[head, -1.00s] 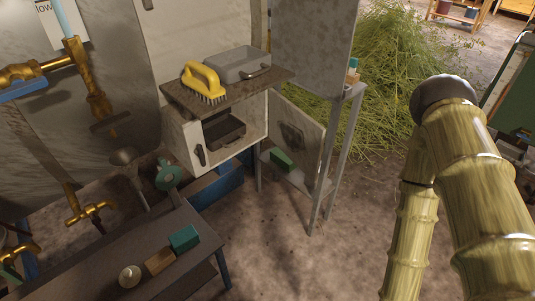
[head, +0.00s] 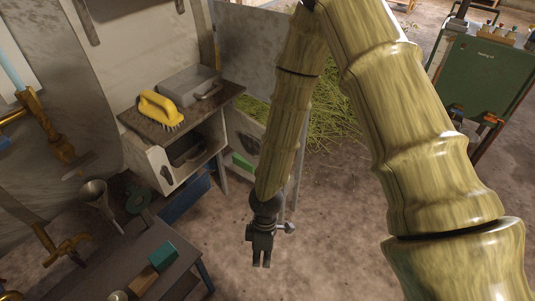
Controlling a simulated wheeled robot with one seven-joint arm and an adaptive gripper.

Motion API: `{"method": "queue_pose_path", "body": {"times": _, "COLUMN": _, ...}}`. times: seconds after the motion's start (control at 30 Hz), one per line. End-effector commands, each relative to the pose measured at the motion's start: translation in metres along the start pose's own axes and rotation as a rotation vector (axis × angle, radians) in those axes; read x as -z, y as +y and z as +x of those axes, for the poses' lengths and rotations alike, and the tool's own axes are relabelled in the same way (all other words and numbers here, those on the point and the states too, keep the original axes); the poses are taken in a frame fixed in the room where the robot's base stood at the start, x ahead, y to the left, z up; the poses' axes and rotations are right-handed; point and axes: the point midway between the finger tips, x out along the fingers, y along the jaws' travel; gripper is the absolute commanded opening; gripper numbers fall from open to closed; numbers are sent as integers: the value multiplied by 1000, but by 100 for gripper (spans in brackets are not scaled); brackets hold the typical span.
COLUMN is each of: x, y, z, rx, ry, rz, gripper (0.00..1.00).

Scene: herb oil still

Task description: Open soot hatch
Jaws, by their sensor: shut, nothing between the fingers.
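No label marks the soot hatch, and I cannot tell for sure which panel it is. A grey panel (head: 240,135) stands at the cabinet's right side, partly hidden by my arm. My gripper (head: 261,262) hangs fingers down over bare floor, to the right of the cabinet and nearer the camera. It is shut, empty and apart from everything.
A yellow brush (head: 160,108) and a grey lidded box (head: 190,86) sit on the cabinet's top. A low dark bench (head: 150,252) with small blocks stands in front, with brass pipes at left. Straw and a green board (head: 485,75) lie beyond. The middle floor is clear.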

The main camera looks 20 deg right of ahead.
Motion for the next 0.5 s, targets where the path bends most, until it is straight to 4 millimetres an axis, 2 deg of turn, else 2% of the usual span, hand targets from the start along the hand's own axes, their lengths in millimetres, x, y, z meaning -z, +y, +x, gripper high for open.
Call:
{"method": "queue_pose_path", "body": {"times": 0.03, "x": 10, "y": 9, "z": -38, "rx": -33, "ry": -33, "rz": -107, "gripper": 0}}
{"method": "queue_pose_path", "body": {"times": 0.2, "x": 31, "y": 51, "z": -135, "rx": -169, "ry": -212, "rz": -456, "gripper": 0}}
{"method": "queue_pose_path", "body": {"times": 0.3, "x": 42, "y": 75, "z": -191, "rx": -260, "ry": -322, "rz": -602, "gripper": 0}}
{"method": "queue_pose_path", "body": {"times": 0.4, "x": 51, "y": 94, "z": -235, "rx": -336, "ry": -413, "rz": -699, "gripper": 0}}
{"method": "queue_pose_path", "body": {"times": 0.5, "x": 58, "y": 105, "z": -265, "rx": -388, "ry": -475, "rz": -754, "gripper": 0}}
